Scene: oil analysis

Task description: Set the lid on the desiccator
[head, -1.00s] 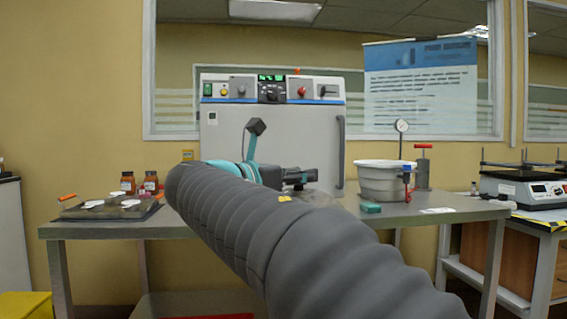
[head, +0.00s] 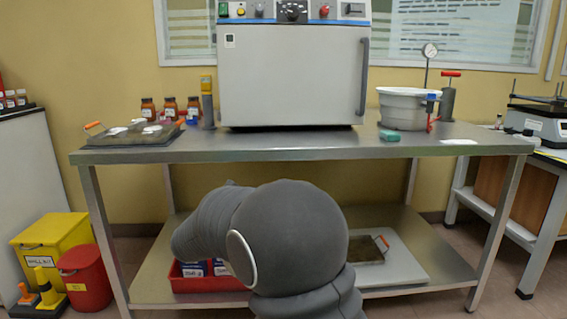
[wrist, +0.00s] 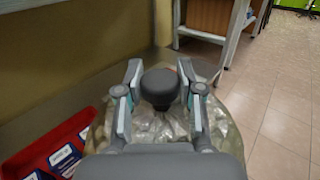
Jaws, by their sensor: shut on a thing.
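The desiccator, as far as I can tell, is the pale round open-topped vessel (head: 402,108) on the right of the steel table, with a blue-and-red valve at its side. The lid (wrist: 152,126) is a clear, dome-like piece under my gripper in the wrist view, with a dark round knob (wrist: 160,86). My gripper (wrist: 160,74) has a finger on each side of the knob and is shut on it. In the head view my arm hides the gripper and lid, low in front of the table's lower shelf. Whether the lid touches the shelf I cannot tell.
A large oven (head: 292,75) fills the table's middle back. A tray (head: 133,135) and brown bottles (head: 170,108) stand left, a green block (head: 389,135) near the vessel. A red bin (wrist: 45,150) lies beside the lid on the lower shelf (head: 420,245), with a white board to the right.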

